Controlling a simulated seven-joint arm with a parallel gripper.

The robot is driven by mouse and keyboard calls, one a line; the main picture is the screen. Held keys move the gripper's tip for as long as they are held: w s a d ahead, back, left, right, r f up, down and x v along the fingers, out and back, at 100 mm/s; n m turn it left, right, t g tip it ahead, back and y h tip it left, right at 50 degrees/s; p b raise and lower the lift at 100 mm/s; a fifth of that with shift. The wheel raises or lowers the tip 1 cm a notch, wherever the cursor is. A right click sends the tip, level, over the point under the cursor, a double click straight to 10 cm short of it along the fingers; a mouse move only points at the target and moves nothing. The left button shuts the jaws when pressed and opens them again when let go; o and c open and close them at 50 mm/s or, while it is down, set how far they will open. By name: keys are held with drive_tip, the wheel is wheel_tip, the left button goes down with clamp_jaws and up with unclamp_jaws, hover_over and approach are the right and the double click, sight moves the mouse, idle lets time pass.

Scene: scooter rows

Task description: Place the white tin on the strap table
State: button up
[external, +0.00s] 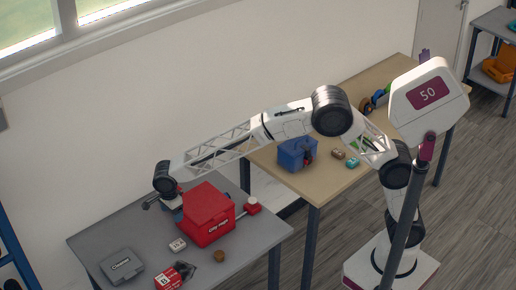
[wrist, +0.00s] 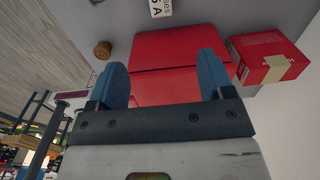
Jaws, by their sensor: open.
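A small white item with dark lettering, which I take for the white tin (external: 177,244), lies on the grey table (external: 105,238) in front of the big red box. A white lettered face, apparently the same item, shows cut off at the top of the wrist view (wrist: 160,8). My gripper (external: 170,207) is open and empty, over the left side of the red box (external: 207,214). In the wrist view, its blue fingers (wrist: 165,80) stand apart with the red box (wrist: 170,50) between and beyond them. I cannot tell for certain which table is the strap table.
A grey case (external: 121,267), a red lettered pack (external: 174,276) and a brown roll (external: 219,256) lie on the grey table. A red carton (wrist: 270,57) is beside the box. The wooden table (external: 290,180) holds a blue box (external: 297,153) and small items, with bare room at its front.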

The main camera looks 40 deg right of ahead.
hover_over(177, 244)
wheel_tip(177, 244, down, 11)
drive_tip(key=shift+r, duration=0.1)
drive_tip(key=shift+f, duration=1.35)
drive_tip(key=shift+d+f, duration=0.1)
drive_tip(key=shift+f, duration=2.5)
drive_tip(key=c, duration=1.1)
drive_tip(key=shift+r, duration=0.1)
